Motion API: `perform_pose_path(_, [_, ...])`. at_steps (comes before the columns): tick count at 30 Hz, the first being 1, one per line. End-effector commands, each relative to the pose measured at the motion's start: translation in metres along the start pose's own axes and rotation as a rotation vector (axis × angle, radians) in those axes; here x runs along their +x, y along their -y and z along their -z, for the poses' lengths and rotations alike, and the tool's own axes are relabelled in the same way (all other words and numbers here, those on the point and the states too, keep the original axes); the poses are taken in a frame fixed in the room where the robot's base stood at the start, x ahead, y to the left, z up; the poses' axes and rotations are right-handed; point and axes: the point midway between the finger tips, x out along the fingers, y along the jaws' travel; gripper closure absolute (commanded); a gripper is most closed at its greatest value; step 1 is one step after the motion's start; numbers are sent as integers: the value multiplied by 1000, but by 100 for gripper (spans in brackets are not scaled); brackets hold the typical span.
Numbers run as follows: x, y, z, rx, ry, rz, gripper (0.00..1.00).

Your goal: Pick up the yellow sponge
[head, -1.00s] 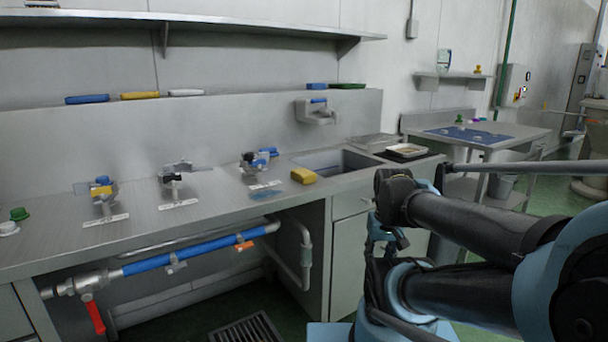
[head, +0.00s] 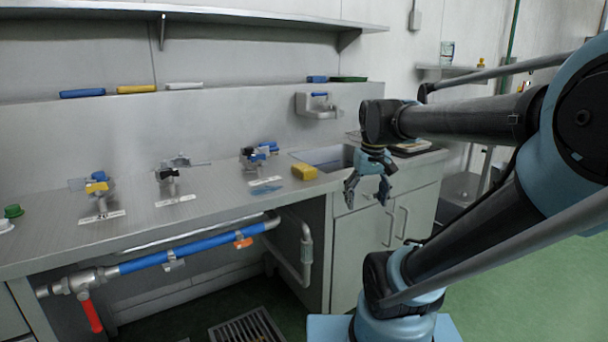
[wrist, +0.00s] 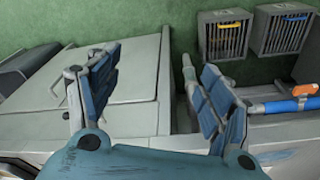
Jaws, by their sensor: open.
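The yellow sponge (head: 304,172) lies on the steel counter (head: 225,203), near its front edge and just left of the sink basin (head: 328,158). My gripper (head: 367,203) is open and empty, to the right of the sponge and in front of the sink cabinet in the head view. In the wrist view my gripper (wrist: 150,90) shows two blue-padded fingers spread apart with nothing between them. The sponge does not show in the wrist view.
Several fittings with blue and yellow parts, such as the one (head: 260,157) left of the sponge, stand along the counter. A blue pipe (head: 190,248) with a red lever (head: 91,314) runs below. Cabinet doors (head: 405,215) stand under the sink.

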Motion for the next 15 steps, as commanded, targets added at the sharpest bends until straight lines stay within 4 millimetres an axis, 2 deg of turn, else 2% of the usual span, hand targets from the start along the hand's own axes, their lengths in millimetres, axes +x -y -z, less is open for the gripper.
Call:
perform_pose_path(1, [-14,4,19,-26,8,3,27])
perform_pose_path(6, [-53,21,74,-104,34,12,27])
perform_pose_path(15, [-107,63,172,-240,79,26,27])
